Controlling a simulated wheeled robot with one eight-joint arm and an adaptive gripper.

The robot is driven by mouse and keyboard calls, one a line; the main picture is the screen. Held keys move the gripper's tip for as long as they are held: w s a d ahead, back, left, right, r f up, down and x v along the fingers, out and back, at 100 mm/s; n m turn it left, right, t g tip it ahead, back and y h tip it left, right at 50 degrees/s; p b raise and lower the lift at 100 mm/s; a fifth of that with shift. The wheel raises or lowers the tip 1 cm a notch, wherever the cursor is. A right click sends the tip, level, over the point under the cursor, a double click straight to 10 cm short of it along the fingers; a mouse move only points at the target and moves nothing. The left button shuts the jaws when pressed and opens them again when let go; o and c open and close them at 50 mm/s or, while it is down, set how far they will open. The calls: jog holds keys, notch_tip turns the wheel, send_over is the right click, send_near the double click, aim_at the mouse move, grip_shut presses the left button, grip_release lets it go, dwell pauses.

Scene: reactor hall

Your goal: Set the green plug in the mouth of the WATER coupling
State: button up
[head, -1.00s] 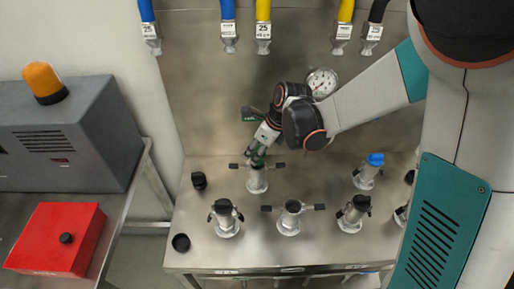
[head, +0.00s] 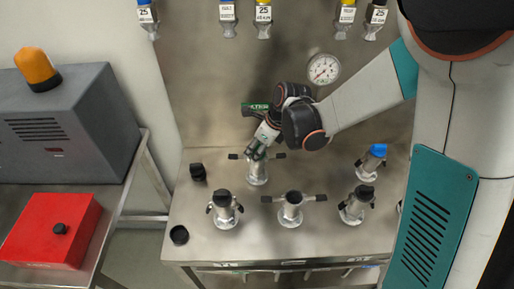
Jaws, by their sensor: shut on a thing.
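My gripper (head: 257,153) points down at the mouth of a metal coupling (head: 257,175) with two dark side levers, in the back row of the steel bench. It is shut on a small, dark green thing, taken to be the green plug, mostly hidden by the fingers. The plug is at or just above the coupling's mouth; I cannot tell whether it is seated. No readable WATER label shows on this coupling.
Other couplings stand close by: an open-levered one (head: 290,210), black-capped ones (head: 225,210) (head: 356,205) and a blue-capped one (head: 371,163). Loose black caps (head: 198,172) (head: 179,235) lie at the left. A gauge (head: 323,69) and hanging hoses (head: 228,18) are behind.

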jog(key=o, duration=1.1)
jog(key=v, duration=1.1)
jog(key=shift+s+d+r+n+t+h, duration=0.95)
jog(key=shift+s+d+n, duration=1.2)
jog(key=shift+s+n, duration=1.45)
jog(key=shift+s+d+r+n+t+h, duration=0.55)
jog(key=shift+s+d+r+n, duration=1.35)
jog(key=shift+n, duration=2.7)
jog(key=shift+s+d+r+n+t+h, duration=0.75)
jog(key=shift+s+d+n, duration=1.6)
jog(key=shift+s+n, duration=1.6)
jog(key=shift+w+f+y, duration=0.1)
jog(key=shift+w+y, duration=0.1)
jog(key=shift+y, duration=0.05)
